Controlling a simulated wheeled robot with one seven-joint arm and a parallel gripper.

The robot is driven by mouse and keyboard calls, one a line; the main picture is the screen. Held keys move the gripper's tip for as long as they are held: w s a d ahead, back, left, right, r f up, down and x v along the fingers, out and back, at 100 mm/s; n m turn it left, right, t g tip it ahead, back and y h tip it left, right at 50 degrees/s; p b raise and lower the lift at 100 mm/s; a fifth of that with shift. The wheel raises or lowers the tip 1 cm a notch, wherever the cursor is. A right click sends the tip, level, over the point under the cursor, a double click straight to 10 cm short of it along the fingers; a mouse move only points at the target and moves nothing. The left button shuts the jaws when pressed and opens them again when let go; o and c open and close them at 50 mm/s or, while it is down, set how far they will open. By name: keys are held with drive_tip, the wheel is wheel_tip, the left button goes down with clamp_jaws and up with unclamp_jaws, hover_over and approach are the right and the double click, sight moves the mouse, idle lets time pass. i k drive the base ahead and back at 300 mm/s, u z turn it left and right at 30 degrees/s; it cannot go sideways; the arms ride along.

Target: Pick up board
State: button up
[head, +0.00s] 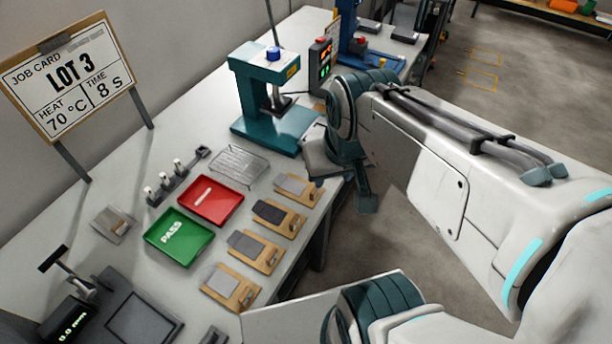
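Several tan boards lie in a slanted row along the bench's right edge, each with a grey or dark piece on top and a small dark fitting. They are the rear board (312,191), a second with the darkest piece (291,227), a third (267,264) and the front board (242,296). The frame does not show which one is meant. My gripper (346,182) hangs off the bench's right edge, right of the rear board and apart from it. Its fingertips are partly hidden, so its opening is unclear. I see nothing held in it.
A green PASS tray (180,238) and a red tray (212,201) lie left of the boards. A wire rack (239,166) and a teal press (265,95) stand behind. A job card (70,80) reads LOT 3, 70 °C, 8 s. A gauge (75,318) is front left.

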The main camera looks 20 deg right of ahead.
sight(300, 190)
drive_tip(key=k, duration=0.5)
drive_tip(key=z, duration=0.9)
drive_tip(key=i, duration=0.7)
drive_tip(key=u, duration=0.7)
